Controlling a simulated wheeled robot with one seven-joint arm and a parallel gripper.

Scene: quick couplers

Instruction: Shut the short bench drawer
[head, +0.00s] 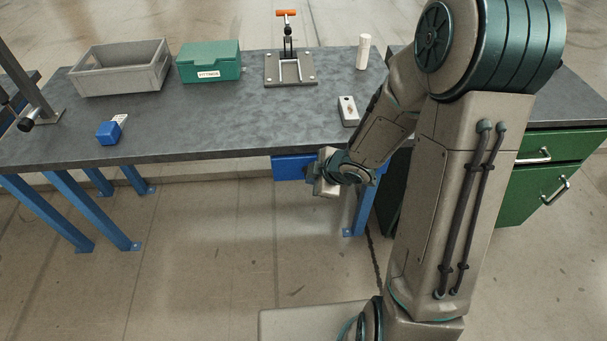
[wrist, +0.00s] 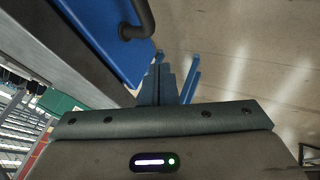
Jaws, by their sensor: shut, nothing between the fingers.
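The short bench drawer (head: 291,167) is blue and sits under the front edge of the grey workbench. My arm and gripper partly cover its right side in the head view. In the wrist view its blue front (wrist: 104,38) fills the upper left, with a dark bar handle (wrist: 140,22). I cannot tell how far the drawer stands out. My gripper (head: 314,182) is in front of the drawer, near its right part. In the wrist view my gripper's fingers (wrist: 158,88) are shut and empty, close to the drawer front's edge; contact cannot be made out.
On the workbench (head: 200,125) stand a grey crate (head: 122,72), a green box (head: 208,65), a clamp fixture (head: 290,70), a white cylinder (head: 363,52), a grey block (head: 348,111) and a blue block (head: 108,133). A green cabinet (head: 535,190) stands at right. The floor before the bench is clear.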

